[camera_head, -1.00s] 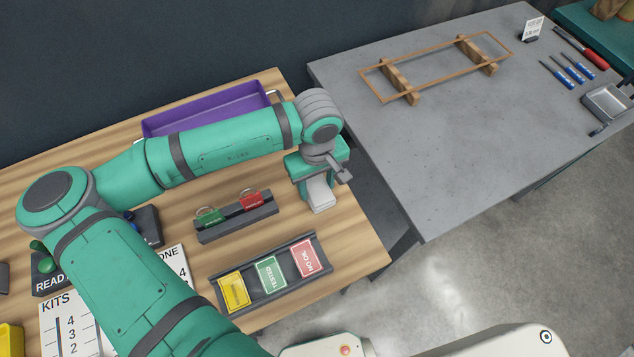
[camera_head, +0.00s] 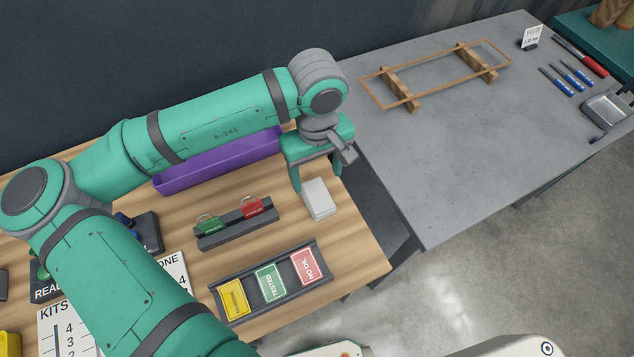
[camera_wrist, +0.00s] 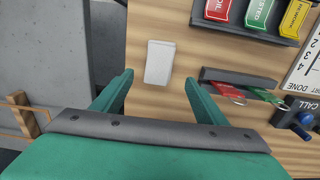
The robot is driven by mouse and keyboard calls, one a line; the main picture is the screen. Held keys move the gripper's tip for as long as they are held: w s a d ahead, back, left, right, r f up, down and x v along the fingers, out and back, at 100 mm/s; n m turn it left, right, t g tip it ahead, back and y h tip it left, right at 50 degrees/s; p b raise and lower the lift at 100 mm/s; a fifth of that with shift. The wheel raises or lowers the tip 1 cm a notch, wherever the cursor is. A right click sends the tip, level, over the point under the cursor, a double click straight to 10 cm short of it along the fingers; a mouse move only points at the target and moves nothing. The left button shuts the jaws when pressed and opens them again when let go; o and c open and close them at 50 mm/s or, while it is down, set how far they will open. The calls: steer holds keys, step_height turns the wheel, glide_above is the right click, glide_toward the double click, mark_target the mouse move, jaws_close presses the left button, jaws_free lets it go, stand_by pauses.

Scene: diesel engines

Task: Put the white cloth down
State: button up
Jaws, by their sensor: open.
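The white cloth (camera_head: 318,199) is a small folded block lying on the wooden table (camera_head: 358,240), near its right end. It also shows in the wrist view (camera_wrist: 160,62), flat on the wood and a little beyond the fingertips. My gripper (camera_head: 313,180) is above and just behind the cloth in the head view. In the wrist view my gripper (camera_wrist: 158,82) has its two green fingers spread wide with nothing between them. The cloth appears apart from both fingers.
A black rack with red and green tags (camera_head: 237,222) stands left of the cloth. A tray of yellow, green and red cards (camera_head: 268,281) lies in front. A purple bin (camera_head: 218,163) is behind. A gap separates the grey table (camera_head: 450,150), which holds a wooden frame (camera_head: 435,75).

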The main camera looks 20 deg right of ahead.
steer(key=shift+r, duration=1.65)
